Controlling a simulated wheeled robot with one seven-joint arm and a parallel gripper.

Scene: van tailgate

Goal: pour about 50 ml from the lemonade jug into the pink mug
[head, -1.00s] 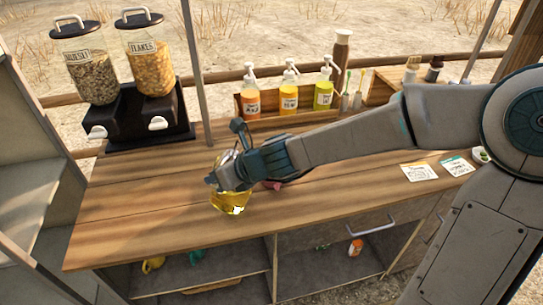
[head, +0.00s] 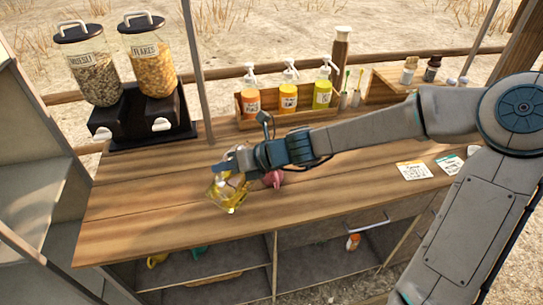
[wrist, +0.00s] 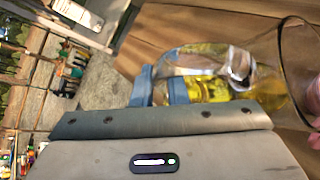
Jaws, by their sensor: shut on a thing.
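The lemonade jug (head: 228,193) is clear glass with yellow liquid in it, and it hangs tilted over the counter. My gripper (head: 236,164) is shut on it. In the wrist view the blue fingers (wrist: 160,90) close on the near side of the jug (wrist: 215,75), its wide round mouth facing right. The pink mug (head: 273,178) is on the counter just right of the jug, partly hidden by my arm. A pink piece of it shows at the right edge of the wrist view (wrist: 314,140). No liquid stream is visible.
Two cereal dispensers (head: 150,70) stand at the back left. A wooden caddy (head: 285,120) with several pump bottles is at the back middle. Cards (head: 413,170) lie at the right. The counter's (head: 130,220) left and front are clear.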

